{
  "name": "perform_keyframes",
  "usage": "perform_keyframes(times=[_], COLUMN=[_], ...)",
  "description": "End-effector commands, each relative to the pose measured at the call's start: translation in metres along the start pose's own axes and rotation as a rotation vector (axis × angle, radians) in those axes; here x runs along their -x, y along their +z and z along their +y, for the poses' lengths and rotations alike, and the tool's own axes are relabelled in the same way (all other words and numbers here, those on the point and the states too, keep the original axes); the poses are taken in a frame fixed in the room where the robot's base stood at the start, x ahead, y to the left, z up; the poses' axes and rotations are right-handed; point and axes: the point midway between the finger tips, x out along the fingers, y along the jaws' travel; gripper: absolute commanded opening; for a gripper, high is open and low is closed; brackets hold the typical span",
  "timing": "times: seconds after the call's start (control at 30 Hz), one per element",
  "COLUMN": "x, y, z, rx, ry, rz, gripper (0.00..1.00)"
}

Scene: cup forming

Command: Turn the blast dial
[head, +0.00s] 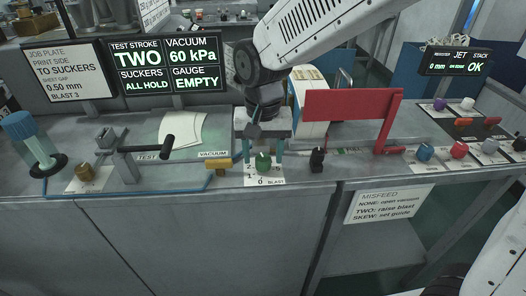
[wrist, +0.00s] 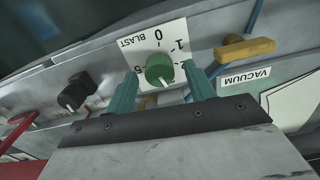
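The green blast dial (head: 262,161) stands on a white scale plate (head: 252,180) marked BLAST at the front of the bench. It also shows in the wrist view (wrist: 159,69), with a white mark on its near side, pointing toward my gripper. The exact number it points at is hard to read. My gripper (head: 263,154) is above the dial, its teal fingers spread on either side. In the wrist view my gripper (wrist: 160,76) shows a gap between each finger and the dial. The job plate (head: 65,74) reads "BLAST 3".
The yellow vacuum handle (head: 218,164) is just left of the dial, and a black knob (head: 317,160) is to its right. A red flag-like plate (head: 345,106) stands farther right. Screens (head: 167,65) read TWO, 60 kPa, ALL HOLD, EMPTY. Coloured knobs (head: 459,150) line the right end.

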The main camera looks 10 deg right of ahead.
Motion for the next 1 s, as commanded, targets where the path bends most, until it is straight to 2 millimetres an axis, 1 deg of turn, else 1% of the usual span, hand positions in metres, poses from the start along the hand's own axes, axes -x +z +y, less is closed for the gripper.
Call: perform_keyframes(times=[0.13,0.23,0.5,0.63,0.77,1.0], x=[0.001,0.008,0.053,0.07,0.077,0.078], y=[0.0,0.0,-0.001,0.0,0.0,0.0], z=[0.0,0.0,0.0,0.0,0.0,0.0], rx=[0.0,0.0,0.0,0.0,0.0,0.0], ry=[0.0,-0.001,-0.002,-0.001,0.0,0.001], rz=[-0.001,0.001,0.003,0.002,0.0,-0.001], gripper=[0.54,0.54,0.54,0.54,0.54,0.54])
